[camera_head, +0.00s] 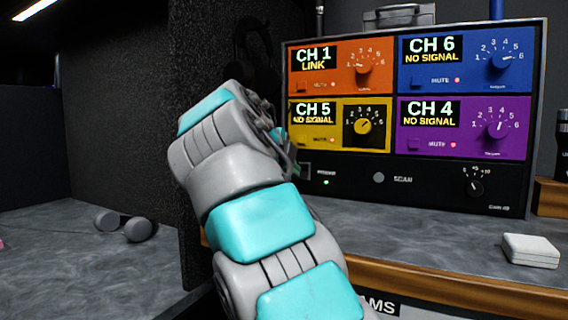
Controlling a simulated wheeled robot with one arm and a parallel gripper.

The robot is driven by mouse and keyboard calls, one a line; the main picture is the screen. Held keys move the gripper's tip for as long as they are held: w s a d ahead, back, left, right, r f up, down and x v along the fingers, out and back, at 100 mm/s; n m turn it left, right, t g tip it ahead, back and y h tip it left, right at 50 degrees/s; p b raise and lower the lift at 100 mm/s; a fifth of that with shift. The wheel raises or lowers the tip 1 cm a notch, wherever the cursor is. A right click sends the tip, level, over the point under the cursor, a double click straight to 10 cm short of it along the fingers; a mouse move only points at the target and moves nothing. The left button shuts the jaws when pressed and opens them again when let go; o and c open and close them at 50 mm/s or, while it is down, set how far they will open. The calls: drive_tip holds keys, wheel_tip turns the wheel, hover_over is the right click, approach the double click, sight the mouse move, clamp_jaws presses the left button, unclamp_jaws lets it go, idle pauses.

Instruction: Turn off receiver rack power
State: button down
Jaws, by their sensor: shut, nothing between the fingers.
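The receiver rack (410,115) stands on the counter, with four coloured channel panels: orange CH 1 reads LINK, while yellow CH 5, blue CH 6 and purple CH 4 read NO SIGNAL. Its black bottom strip has a small dark square control (305,170) at the left, with a small label and a lit green light (326,182) beside it. My arm rises in front of the rack's left edge. My gripper (287,155) is shut and empty close to the rack's lower left, mostly hidden behind my wrist. I cannot tell whether it touches the rack.
The strip also has a round SCAN button (379,178) and a gain knob (476,187). A white case (530,250) lies on the counter at right. A dark wall panel (200,60) stands left of the rack. Grey rounded objects (123,225) lie on the left surface.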

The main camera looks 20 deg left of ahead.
sight(304, 178)
drive_tip(key=shift+x, duration=2.2)
drive_tip(key=shift+d, duration=0.1)
